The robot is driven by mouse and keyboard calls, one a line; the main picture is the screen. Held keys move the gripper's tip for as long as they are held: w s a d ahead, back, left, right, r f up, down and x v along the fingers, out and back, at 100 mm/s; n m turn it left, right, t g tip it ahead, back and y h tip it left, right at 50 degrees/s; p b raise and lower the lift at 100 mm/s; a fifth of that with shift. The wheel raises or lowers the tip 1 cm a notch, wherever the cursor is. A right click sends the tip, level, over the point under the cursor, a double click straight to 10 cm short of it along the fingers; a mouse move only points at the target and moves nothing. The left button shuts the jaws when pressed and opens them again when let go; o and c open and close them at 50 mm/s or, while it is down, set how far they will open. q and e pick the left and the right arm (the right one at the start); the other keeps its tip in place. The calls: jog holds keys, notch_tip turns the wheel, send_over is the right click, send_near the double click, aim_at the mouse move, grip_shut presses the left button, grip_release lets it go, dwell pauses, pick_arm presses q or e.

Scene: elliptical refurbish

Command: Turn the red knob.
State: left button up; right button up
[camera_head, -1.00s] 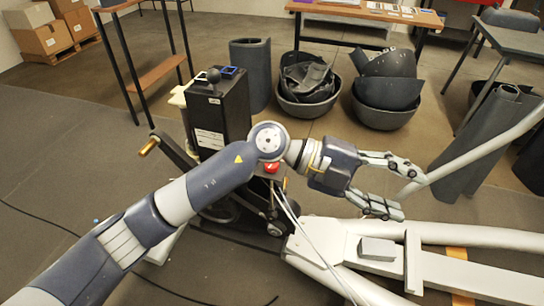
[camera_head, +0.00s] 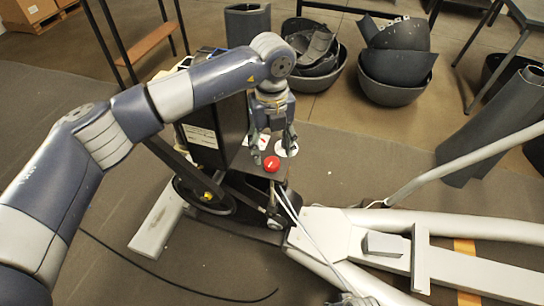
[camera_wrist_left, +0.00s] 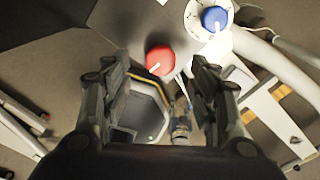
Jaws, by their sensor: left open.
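The red knob (camera_head: 272,163) sits on the dark top of the machine's box, and it also shows with a white pointer line in the left wrist view (camera_wrist_left: 161,60). My left gripper (camera_head: 272,146) points down above and just behind the knob, open. In the left wrist view its two fingers stand apart on either side of the knob, and no contact is clear. A grey part (camera_head: 352,299) at the bottom edge of the head view looks like the tip of my right gripper; its jaws cannot be made out.
A blue knob (camera_wrist_left: 214,18) on a white dial is close to the red one. A tall black box (camera_head: 205,130) stands left of my gripper. White frame tubes (camera_head: 460,230) lie to the right. Tubs of dark shells (camera_head: 390,88) stand behind on the floor.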

aim_at(272, 162)
pick_arm(q)
jog(key=shift+f, duration=2.25)
jog(key=shift+c, duration=0.3)
jog(key=c, duration=1)
